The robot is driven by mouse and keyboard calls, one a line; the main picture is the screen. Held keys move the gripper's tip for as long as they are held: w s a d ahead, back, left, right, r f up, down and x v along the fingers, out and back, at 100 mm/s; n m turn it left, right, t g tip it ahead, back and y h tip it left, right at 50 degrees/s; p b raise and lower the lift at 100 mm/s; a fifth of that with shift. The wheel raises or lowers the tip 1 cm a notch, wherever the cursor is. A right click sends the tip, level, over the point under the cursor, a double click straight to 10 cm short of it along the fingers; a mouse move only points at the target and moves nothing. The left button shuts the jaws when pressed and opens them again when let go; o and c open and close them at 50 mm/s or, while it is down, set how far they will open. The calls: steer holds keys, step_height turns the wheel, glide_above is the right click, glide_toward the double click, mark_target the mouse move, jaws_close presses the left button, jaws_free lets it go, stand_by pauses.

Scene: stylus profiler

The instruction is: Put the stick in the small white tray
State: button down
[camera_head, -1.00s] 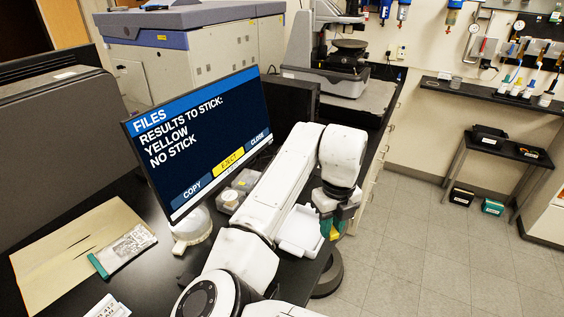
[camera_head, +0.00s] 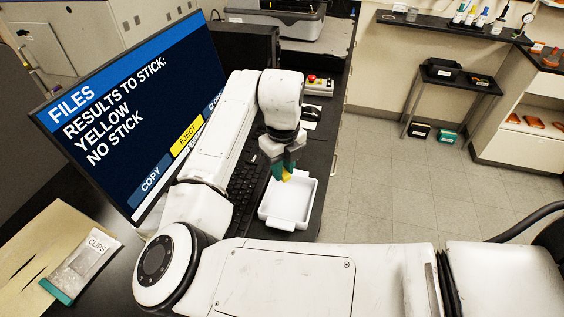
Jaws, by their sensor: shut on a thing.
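My gripper (camera_head: 282,165) points down over the far part of the small white tray (camera_head: 297,215), near the desk's right edge. Its green-tipped fingers are shut on a small yellow stick (camera_head: 287,176). Only the stick's lower end shows below the fingers; the rest is hidden between them. The stick appears to be above or just within the tray; I cannot tell whether it touches the tray floor. The visible floor of the tray is bare.
A monitor (camera_head: 130,110) stands left of my arm, reading "YELLOW" and "NO STICK". A black keyboard (camera_head: 245,185) lies left of the tray. A control box with a red button (camera_head: 312,80) is behind. A clips bag (camera_head: 82,262) lies at the left.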

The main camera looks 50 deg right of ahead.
mark_target(284, 172)
step_height(284, 172, down, 2)
steer(key=shift+f+b, duration=0.1)
steer(key=shift+b, duration=0.35)
steer(key=c, duration=0.9)
jaws_free()
steer(key=shift+o, duration=0.2)
step_height(284, 172, up, 11)
steer(key=b, duration=0.2)
steer(key=shift+s+f, duration=0.15)
